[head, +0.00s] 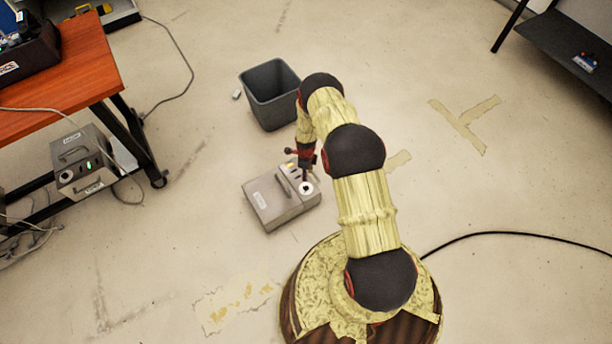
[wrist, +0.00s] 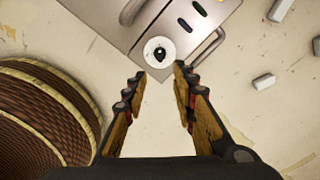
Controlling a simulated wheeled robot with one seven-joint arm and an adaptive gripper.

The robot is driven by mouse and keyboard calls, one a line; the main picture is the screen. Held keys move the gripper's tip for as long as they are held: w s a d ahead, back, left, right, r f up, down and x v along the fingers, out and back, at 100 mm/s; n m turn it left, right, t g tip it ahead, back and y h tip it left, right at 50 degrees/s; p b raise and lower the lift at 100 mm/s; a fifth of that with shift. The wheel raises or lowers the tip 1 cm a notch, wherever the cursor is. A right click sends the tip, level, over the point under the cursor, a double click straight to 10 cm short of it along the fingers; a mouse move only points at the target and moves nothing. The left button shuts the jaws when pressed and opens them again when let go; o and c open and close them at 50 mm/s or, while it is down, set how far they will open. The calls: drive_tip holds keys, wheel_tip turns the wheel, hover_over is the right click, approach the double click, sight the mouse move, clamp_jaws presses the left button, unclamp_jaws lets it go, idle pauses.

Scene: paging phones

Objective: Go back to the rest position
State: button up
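My gripper (wrist: 158,80) is open in the wrist view, its two fingers apart with bare floor showing between them. Just beyond the fingertips is a grey box-shaped device (wrist: 140,20) with a handle, coloured buttons and a round white knob or dial with a dark centre (wrist: 160,52). In the head view my gripper (head: 304,176) hangs over the right end of the same grey device (head: 275,203) on the floor. I cannot tell whether a fingertip touches it.
A dark grey bin (head: 270,95) stands open behind the device. An orange-topped table (head: 75,65) is at the left, with another grey device (head: 85,165) on its lower shelf. A black cable (head: 500,234) runs along the floor at right. A dark shelf (head: 570,45) is at upper right.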

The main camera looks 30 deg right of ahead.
idle(0.6)
drive_tip(key=s+a+r+n+g+y, duration=0.1)
drive_tip(key=s+a+r+n+g, duration=0.25)
drive_tip(key=s+n, duration=0.7)
drive_tip(key=s+a+r+n+p, duration=0.15)
drive_tip(key=r+n, duration=0.35)
drive_tip(key=r, duration=1.5)
drive_tip(key=s+a+r+n+p, duration=0.1)
drive_tip(key=a+r+n, duration=0.35)
drive_tip(key=r, duration=1.45)
drive_tip(key=s+a+r+n+t+p, duration=0.1)
drive_tip(key=s+r, duration=0.4)
drive_tip(key=r, duration=0.7)
drive_tip(key=s+a+r+n+t+p, duration=0.2)
drive_tip(key=s+r+t, duration=0.3)
drive_tip(key=r, duration=0.7)
drive_tip(key=s+a+r+n+t+h+p, duration=0.1)
drive_tip(key=s+a+r+n+t, duration=0.2)
drive_tip(key=r, duration=0.9)
drive_tip(key=shift+s+a+r+n+p, duration=0.3)
drive_tip(key=shift+s+a+n, duration=0.1)
drive_tip(key=shift+s, duration=0.55)
